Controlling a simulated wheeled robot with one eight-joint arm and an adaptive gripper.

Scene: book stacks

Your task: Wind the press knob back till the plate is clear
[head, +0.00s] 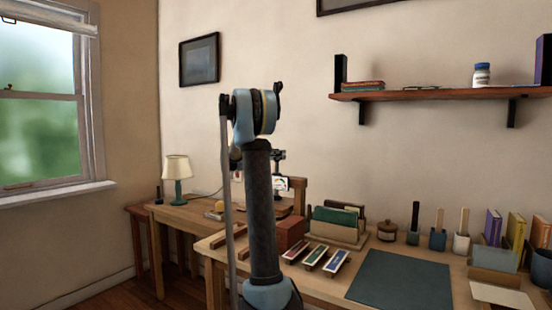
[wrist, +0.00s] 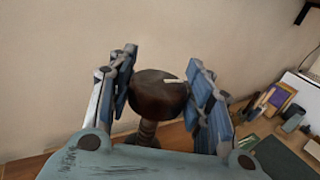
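The press knob (wrist: 158,95) is a dark brown, rounded knob with a pale mark on its upper right, seen in the wrist view. It stands on a brown stem (wrist: 148,131) above a wooden surface. My gripper (wrist: 163,78) has one blue-grey finger on each side of the knob, and both pads appear to meet its sides. The press body and its plate are hidden below my gripper in the wrist view. In the head view my arm blocks much of the back table, and small dark parts (head: 279,156) show just right of it; I cannot tell which they are.
A lamp (head: 177,179) stands on the back table. The near table holds a dark green mat (head: 402,281), three coloured slips in trays (head: 313,257), a reddish box (head: 290,234), a folder rack (head: 337,224), tool cups and books. A wall shelf (head: 440,94) hangs above.

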